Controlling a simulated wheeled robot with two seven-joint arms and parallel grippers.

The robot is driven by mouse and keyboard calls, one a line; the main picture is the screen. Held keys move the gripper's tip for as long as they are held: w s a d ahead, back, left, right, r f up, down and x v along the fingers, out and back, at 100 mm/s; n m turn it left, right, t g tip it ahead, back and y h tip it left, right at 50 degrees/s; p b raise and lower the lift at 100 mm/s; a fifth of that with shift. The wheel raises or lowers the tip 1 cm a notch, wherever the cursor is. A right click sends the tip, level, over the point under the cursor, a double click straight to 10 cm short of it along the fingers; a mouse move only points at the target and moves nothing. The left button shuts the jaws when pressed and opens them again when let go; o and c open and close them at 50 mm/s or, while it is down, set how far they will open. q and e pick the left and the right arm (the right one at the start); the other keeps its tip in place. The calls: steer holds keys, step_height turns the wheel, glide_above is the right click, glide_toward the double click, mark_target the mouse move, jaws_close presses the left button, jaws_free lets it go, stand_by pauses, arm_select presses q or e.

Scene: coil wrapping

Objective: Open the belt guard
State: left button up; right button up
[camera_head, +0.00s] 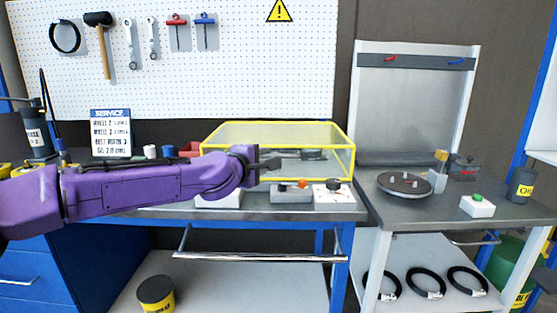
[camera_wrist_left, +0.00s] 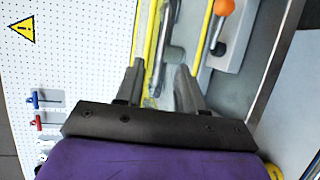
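The belt guard (camera_head: 285,134) is a clear box with a yellow frame on the left workbench, and it looks closed. Dark machine parts show through its clear wall. My left gripper (camera_head: 272,164) is at the front of the guard, left of its middle. In the left wrist view the gripper (camera_wrist_left: 160,82) has its fingers apart, with a yellow frame bar (camera_wrist_left: 153,45) of the guard running between or just beyond them. I cannot tell whether they touch it. A second yellow bar (camera_wrist_left: 206,35) lies to the right. My right gripper is not in view.
A grey control box (camera_head: 291,195) with an orange-knobbed lever (camera_wrist_left: 223,8) and a white dial box (camera_head: 334,195) stand in front of the guard. A service sign (camera_head: 111,132) stands behind my arm. The right table (camera_head: 385,212) holds a round dark plate (camera_head: 404,184).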

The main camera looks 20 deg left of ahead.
arm_select(q)
glide_toward(278, 150)
steer(key=w, duration=0.1)
steer(key=w+d+f, duration=0.1)
steer(key=w+f+p, duration=0.1)
steer(key=w, duration=0.1)
steer(key=shift+d, duration=0.4)
jaws_close()
